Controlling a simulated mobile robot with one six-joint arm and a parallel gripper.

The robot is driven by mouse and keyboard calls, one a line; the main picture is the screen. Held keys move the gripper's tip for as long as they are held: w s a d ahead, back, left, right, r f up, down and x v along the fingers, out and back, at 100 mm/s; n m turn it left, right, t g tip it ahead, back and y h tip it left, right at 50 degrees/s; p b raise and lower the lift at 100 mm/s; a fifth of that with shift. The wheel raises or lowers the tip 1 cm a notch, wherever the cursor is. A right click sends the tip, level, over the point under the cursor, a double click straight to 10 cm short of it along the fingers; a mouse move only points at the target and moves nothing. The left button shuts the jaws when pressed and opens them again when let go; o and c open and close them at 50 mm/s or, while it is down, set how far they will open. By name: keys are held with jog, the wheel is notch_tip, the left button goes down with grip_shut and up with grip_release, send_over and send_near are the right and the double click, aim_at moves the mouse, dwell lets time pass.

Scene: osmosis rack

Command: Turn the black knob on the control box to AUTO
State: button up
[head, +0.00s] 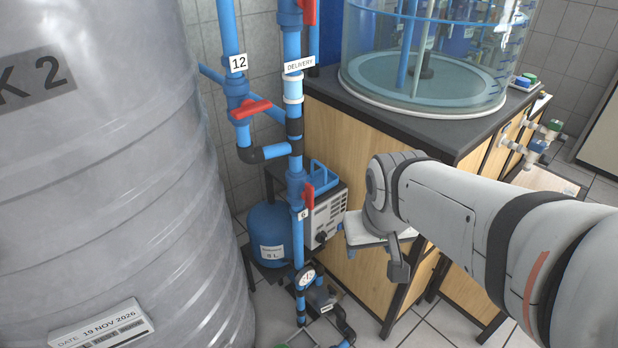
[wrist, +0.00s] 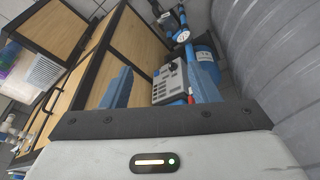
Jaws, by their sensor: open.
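The control box (head: 325,213) is a grey panel with vents, standing behind the vertical blue pipe in the head view. Its black knob (head: 321,238) sits low on its front; the setting is too small to read. In the wrist view the control box (wrist: 169,84) shows ahead, between the two blue fingers of my gripper (wrist: 161,85). The fingers are wide apart and nothing is between their tips. The knob is a small dark spot in the wrist view (wrist: 166,68). In the head view my gripper's white body is right of the box, its fingers not clearly seen.
A blue pipe (head: 293,75) with red valve handles runs in front of the box. A blue vessel (head: 268,230) stands left of it. A large grey tank (head: 110,190) fills the left. A wooden cabinet (head: 365,150) with a dark top stands right.

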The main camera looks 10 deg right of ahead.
aim_at(326, 241)
jog(key=shift+o, duration=0.5)
jog(key=w+d+f+n+t+b, duration=0.1)
jog(key=w+d+f+t+b, duration=0.1)
jog(key=w+f, duration=0.3)
jog(key=w+d+f+n+t+h+b, duration=0.1)
jog(key=w+d+f+b, duration=0.2)
jog(key=w, duration=0.7)
notch_tip(326, 241, down, 3)
jog(key=shift+w+r+t+b, duration=0.1)
jog(key=shift+w+t+b, duration=0.1)
jog(key=shift+t+b, duration=0.35)
jog(key=w+f+n+t+y+b, duration=0.25)
jog(key=w+f+b, duration=0.25)
jog(key=w+f, duration=0.3)
jog(key=w+f+n+t+y+b, duration=0.25)
jog(key=w+f+b, duration=0.3)
jog(key=f, duration=0.45)
notch_tip(326, 241, down, 12)
jog(key=s+a+n+t+y+b, duration=0.1)
jog(key=a+n+t+y+b, duration=0.15)
jog(key=y+b, duration=0.3)
jog(key=shift+n+y, duration=0.25)
jog(key=shift+y, duration=0.1)
jog(key=x, duration=0.7)
jog(key=shift+w+d+r, duration=0.25)
jog(key=shift+r, duration=0.15)
jog(key=shift+c, duration=0.4)
